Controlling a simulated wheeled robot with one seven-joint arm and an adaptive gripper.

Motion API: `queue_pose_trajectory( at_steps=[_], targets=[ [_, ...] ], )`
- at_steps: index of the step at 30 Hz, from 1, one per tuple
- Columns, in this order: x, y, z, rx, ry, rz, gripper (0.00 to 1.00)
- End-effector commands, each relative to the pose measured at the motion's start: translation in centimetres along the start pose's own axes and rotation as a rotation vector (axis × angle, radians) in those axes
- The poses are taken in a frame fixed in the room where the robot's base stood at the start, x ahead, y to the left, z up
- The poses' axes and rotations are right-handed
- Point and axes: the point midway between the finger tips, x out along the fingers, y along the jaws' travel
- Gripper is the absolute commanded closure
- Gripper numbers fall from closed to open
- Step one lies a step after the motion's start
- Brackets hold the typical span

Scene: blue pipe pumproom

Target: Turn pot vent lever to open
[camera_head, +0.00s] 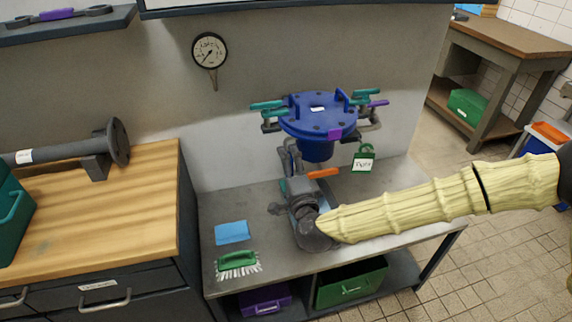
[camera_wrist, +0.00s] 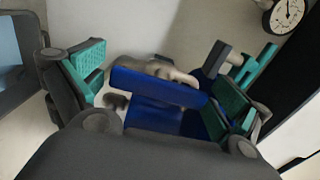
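A blue lidded pot (camera_head: 318,118) stands against the wall above the grey bench. Teal levers (camera_head: 268,105) ring its lid, and a purple lever (camera_head: 378,103) is at its right. An orange handle (camera_head: 322,173) shows below the pot, beside my gripper (camera_head: 291,160). I cannot tell which is the vent lever. In the wrist view my gripper (camera_wrist: 155,88) is open, its teal-padded fingers wide apart. A blue bar (camera_wrist: 160,87) lies across the gap between them; I cannot tell whether it touches either finger. My wrist and gripper hide part of the pot's lower front.
A pressure gauge (camera_head: 209,51) is on the wall at left. A blue cloth (camera_head: 232,232) and green brush (camera_head: 238,262) lie on the bench's left. The bench right of the pot is mostly clear.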

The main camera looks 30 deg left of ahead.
Motion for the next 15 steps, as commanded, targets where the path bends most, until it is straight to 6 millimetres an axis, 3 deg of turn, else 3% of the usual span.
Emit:
queue_pose_trajectory(
  at_steps=[8,15],
  targets=[
    [-0.2,-0.1,-0.1,0.001,0.001,-0.002,0.00],
    [-3.2,-0.1,-0.1,0.002,0.001,-0.001,0.00]
  ],
)
